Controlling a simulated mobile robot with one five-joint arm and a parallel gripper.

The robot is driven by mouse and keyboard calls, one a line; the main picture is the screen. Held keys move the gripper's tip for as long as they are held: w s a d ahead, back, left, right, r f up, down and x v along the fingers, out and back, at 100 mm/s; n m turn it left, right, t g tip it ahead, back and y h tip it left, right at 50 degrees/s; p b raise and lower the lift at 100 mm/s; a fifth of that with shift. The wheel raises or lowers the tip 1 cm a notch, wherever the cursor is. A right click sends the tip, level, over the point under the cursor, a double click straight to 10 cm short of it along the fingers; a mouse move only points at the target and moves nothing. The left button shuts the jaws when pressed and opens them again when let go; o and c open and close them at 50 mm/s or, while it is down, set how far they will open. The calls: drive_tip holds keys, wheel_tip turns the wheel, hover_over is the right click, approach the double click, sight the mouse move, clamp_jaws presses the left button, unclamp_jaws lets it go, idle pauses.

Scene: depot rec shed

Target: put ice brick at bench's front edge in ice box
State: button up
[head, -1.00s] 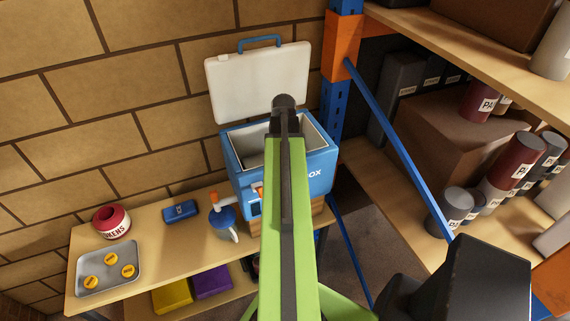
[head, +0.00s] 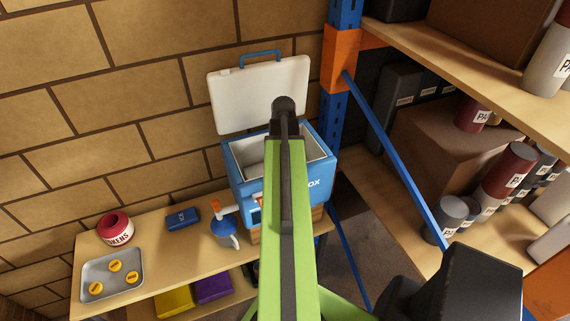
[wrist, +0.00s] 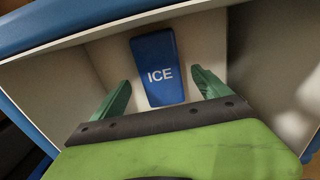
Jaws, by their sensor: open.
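The blue ice box (head: 238,181) stands at the bench's right end with its white lid (head: 262,92) up. In the wrist view its pale inside walls (wrist: 110,58) surround my gripper (wrist: 160,76). A blue brick marked ICE (wrist: 158,52) is inside the box. The green fingers are open, one on each side of the brick, with gaps between. Whether the brick rests on the box floor is hard to tell. My arm hides the gripper in the head view. Another small blue block (head: 183,218) lies on the bench (head: 190,258), towards the wall.
A blue jug (head: 224,232) stands close left of the box. A red-and-white pot (head: 115,229) and a grey tray (head: 98,291) with yellow discs are at the bench's left. Shelving with a blue brace (head: 395,160) and cans fills the right.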

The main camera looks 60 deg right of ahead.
wheel_tip(320, 180, up, 8)
drive_tip(key=p, duration=0.6)
